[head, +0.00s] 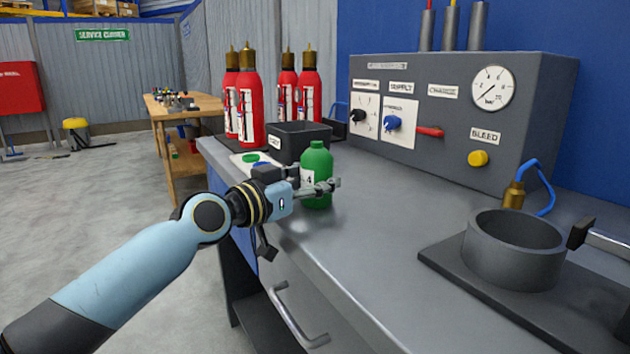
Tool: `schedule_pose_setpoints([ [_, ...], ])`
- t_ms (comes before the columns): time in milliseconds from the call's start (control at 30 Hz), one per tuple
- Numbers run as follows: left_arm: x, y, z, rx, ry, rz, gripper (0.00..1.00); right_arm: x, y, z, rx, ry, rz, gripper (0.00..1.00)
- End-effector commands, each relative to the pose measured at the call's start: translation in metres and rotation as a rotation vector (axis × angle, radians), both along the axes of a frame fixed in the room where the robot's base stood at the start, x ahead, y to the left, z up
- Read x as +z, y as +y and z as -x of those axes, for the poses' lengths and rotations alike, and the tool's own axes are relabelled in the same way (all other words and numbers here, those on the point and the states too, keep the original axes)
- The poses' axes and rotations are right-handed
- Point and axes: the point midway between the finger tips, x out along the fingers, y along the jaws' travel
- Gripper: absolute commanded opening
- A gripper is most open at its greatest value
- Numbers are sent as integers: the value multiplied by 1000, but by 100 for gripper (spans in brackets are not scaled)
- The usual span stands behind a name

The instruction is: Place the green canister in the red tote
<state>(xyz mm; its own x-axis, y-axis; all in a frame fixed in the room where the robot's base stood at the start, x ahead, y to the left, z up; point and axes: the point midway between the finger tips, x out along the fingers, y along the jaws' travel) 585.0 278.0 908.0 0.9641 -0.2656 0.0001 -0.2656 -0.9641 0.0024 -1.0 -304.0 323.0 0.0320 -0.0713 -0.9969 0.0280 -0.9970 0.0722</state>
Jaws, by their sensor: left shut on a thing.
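The green canister (317,160) stands upright at the front edge of the grey workbench, with a white label marked 4. My left gripper (325,186) reaches in from the left and is shut on the canister's lower body. Its fingers cover part of the label. The canister's base seems to be at or just above the bench top; I cannot tell if it touches. I see no red tote in this view. My right gripper is not in view.
A black bin (300,140) stands just behind the canister. Several red extinguishers (249,108) stand behind it. A grey control panel (450,120) lines the back. A round dark holder (513,250) sits at right. The bench middle (380,220) is clear.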

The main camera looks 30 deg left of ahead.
Motion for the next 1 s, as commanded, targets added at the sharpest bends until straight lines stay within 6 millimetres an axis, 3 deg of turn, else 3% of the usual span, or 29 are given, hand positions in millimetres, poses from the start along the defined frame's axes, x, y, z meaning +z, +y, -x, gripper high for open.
schedule_pose_setpoints([
  [133,-4,0,0,0,-1,0,5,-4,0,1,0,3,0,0],
  [167,-3,0,0,0,1,1,54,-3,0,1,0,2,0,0],
  [300,-3,0,0,0,0,0,72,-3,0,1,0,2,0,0],
  [667,2,0,1,0,0,0,73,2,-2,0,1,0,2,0],
  [1000,0,19,69,-2,4,-6,73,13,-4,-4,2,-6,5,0],
])
